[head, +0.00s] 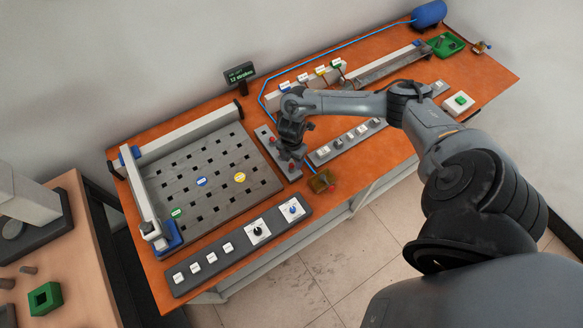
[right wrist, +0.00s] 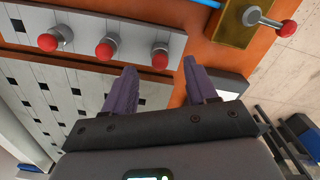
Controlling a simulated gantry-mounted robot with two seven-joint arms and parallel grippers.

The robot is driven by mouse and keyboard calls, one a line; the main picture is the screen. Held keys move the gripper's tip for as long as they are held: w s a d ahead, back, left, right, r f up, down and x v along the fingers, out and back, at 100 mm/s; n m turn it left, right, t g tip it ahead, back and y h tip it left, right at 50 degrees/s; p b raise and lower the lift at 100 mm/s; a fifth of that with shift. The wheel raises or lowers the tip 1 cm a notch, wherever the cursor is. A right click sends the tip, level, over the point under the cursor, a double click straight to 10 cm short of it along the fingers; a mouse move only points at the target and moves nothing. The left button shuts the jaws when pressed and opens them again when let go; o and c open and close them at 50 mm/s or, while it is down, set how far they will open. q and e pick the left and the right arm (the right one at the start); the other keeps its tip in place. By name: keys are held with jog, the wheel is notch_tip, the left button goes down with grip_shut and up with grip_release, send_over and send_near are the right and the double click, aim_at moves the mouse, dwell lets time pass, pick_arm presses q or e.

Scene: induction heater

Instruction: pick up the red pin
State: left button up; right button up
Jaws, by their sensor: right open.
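Three red-tipped pins stand in a row on a grey bar (right wrist: 85,22) in the right wrist view: a left pin (right wrist: 47,42), a middle pin (right wrist: 106,47) and a right pin (right wrist: 160,56). My right gripper (right wrist: 160,68) is open, its two purple-grey fingers apart. The right pin shows between the fingertips; I cannot tell the remaining depth. In the head view the right gripper (head: 289,155) is over the grey bar (head: 264,134) and partly hides it. One red pin (head: 271,140) shows there at the gripper's left. My left gripper is not in view.
A brass box (head: 321,182) with a red-knobbed lever stands close right of the bar, near the table's front edge. A slotted grey plate (head: 205,205) lies left. A button panel (head: 240,240) is in front, a switch strip (head: 345,140) to the right.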

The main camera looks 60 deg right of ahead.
aim_at(291, 164)
jog(key=shift+f, duration=2.2)
jog(key=shift+c, duration=0.4)
grip_shut()
